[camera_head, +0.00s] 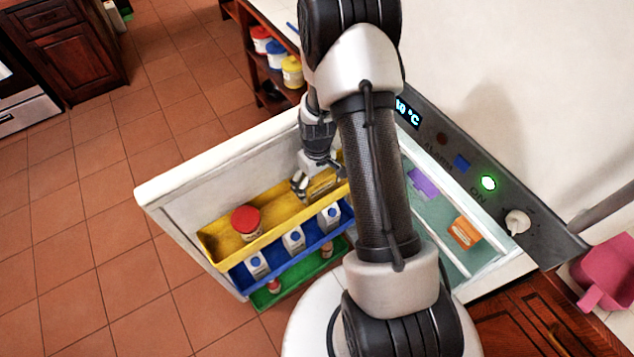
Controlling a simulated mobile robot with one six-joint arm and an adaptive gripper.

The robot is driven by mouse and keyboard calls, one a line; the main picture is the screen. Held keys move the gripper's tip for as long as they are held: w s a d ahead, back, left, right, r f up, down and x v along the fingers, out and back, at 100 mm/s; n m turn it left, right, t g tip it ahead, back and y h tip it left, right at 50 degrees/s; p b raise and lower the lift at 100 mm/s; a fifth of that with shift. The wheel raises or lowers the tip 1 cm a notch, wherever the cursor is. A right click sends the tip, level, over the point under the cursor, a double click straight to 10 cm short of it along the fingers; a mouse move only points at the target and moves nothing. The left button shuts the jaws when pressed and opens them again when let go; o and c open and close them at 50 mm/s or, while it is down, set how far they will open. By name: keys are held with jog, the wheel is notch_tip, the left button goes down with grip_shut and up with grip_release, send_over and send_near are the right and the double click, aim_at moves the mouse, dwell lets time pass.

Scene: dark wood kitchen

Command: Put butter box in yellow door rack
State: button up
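The yellow door rack (222,256) is the top rack on the inside of the open fridge door. A jar with a red lid (246,222) stands in its left part. My gripper (303,187) is at the right part of this rack, low and close to its back. A small yellowish-tan box (322,186) lies in or just over the rack, right beside my fingers; it may be the butter box. I cannot tell whether the fingers touch it. My arm hides the rack's right end, and the fingers are too small to read.
The blue rack (275,268) below holds several white cartons with blue caps. The green rack (310,277) is lowest and holds small items. A purple box (422,182) and an orange box (465,233) lie inside the fridge. The tiled floor (90,240) at left is clear.

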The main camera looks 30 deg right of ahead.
jog(key=shift+o, duration=1)
jog(key=shift+r, duration=0.1)
notch_tip(320, 180, up, 12)
jog(key=p, duration=0.4)
jog(key=shift+r, duration=0.25)
jog(key=s+a+r+t, duration=0.1)
jog(key=s+a+r, duration=0.25)
jog(key=r, duration=0.65)
jog(key=s+a+r+t, duration=0.1)
jog(key=s+a+r, duration=0.25)
jog(key=r, duration=0.55)
jog(key=s+a+r+m+t, duration=0.1)
jog(key=s+a+r, duration=0.4)
jog(key=s, duration=0.7)
notch_tip(320, 180, up, 2)
jog(key=shift+s+a+r+t, duration=0.1)
jog(key=shift+s+a+t, duration=0.2)
jog(key=shift+t, duration=0.5)
